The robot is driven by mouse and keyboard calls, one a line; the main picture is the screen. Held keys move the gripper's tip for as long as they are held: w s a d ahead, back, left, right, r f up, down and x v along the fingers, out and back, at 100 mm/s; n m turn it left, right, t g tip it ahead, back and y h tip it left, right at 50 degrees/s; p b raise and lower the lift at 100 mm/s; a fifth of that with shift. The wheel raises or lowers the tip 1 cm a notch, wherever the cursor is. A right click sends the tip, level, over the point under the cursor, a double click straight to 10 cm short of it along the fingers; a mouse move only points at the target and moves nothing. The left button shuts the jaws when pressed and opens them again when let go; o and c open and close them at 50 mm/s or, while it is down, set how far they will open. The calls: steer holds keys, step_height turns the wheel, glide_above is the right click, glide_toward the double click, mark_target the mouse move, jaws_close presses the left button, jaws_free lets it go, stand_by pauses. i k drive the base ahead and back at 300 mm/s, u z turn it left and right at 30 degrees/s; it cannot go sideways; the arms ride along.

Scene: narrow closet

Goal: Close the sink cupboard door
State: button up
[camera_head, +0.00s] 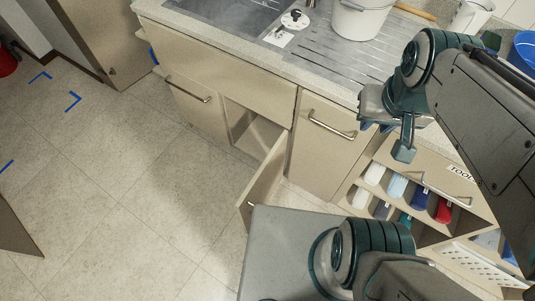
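The sink cupboard door (264,182) stands open in the head view. It swings out from the beige sink unit into the room, with a small handle (250,203) near its free lower edge. The cupboard opening (243,124) shows to its left, and its inside is only partly visible. My gripper (385,139) is up at the right, in front of the counter edge and well apart from the door. Its fingers look spread, with nothing seen between them; the far finger is partly hidden.
Closed fronts with bar handles flank the opening, left (190,93) and right (325,137). A shelf unit (447,180) with coloured items stands at the right. A white bucket (361,20) is on the sink top. Floor left of the door (150,180) is clear.

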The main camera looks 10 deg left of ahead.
mark_target(264, 183)
steer(key=u, duration=1.8)
steer(key=k, duration=0.5)
steer(key=z, duration=0.9)
steer(key=i, duration=0.35)
steer(key=u, duration=1.5)
steer(key=k, duration=0.85)
steer(key=z, duration=0.7)
steer(key=i, duration=0.55)
